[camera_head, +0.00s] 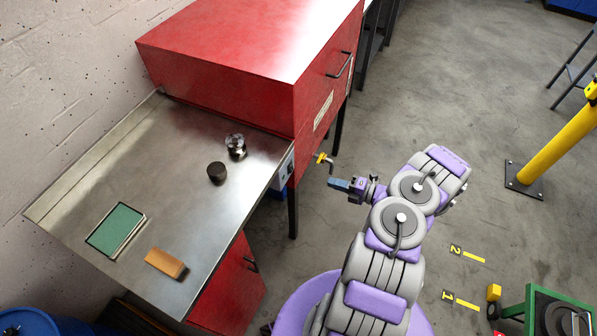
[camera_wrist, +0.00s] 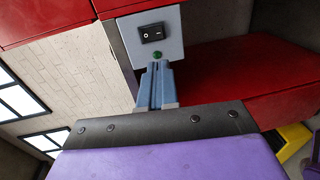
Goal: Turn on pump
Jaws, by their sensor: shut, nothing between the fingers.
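A light grey switch box (camera_wrist: 176,45) is on the side of the red bench in the wrist view. It carries a black rocker switch (camera_wrist: 152,33) and a small green button or lamp (camera_wrist: 158,55) below it. The box also shows edge-on in the head view (camera_head: 285,172), under the right edge of the metal worktop. My gripper (camera_wrist: 157,66) is shut and empty, its blue fingertips just below the green spot in the wrist picture. In the head view my gripper (camera_head: 334,183) points left toward the box, with a gap between them. Which side of the rocker is pressed is unclear.
A yellow-handled valve (camera_head: 321,158) on a bent pipe sits close to my gripper. The metal worktop (camera_head: 190,150) holds two small round parts (camera_head: 217,172), a green pad (camera_head: 116,229) and an orange-brown block (camera_head: 165,263). A red cabinet (camera_head: 230,90) stands behind.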

